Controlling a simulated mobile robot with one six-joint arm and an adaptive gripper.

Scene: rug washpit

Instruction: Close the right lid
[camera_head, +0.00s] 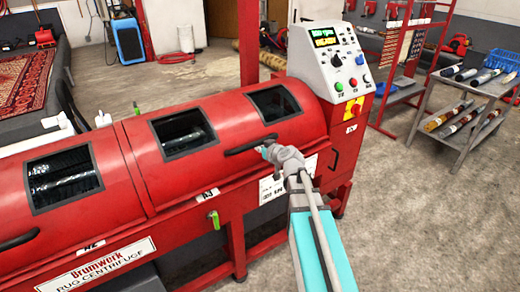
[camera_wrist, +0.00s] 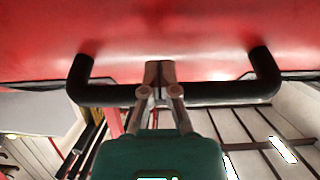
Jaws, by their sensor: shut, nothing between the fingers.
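The right lid (camera_head: 222,127) is a red curved cover with two dark windows on the centrifuge in the head view. It looks down, about level with the lid to its left. Its black bar handle (camera_head: 240,149) sits on the front. In the wrist view the handle (camera_wrist: 222,93) crosses the picture below the red lid surface (camera_wrist: 150,30). My gripper (camera_head: 265,149) is at the handle's right end in the head view. In the wrist view my gripper (camera_wrist: 160,73) is shut and empty, its fingers overlapping the middle of the bar. I cannot tell whether they touch it.
A left lid (camera_head: 108,176) adjoins it. The control panel (camera_head: 333,65) stands at the machine's right end. A grey cart (camera_head: 449,92) with rolls stands further right. A green-handled valve (camera_head: 213,219) is on the front. The floor (camera_head: 410,225) at the lower right is clear.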

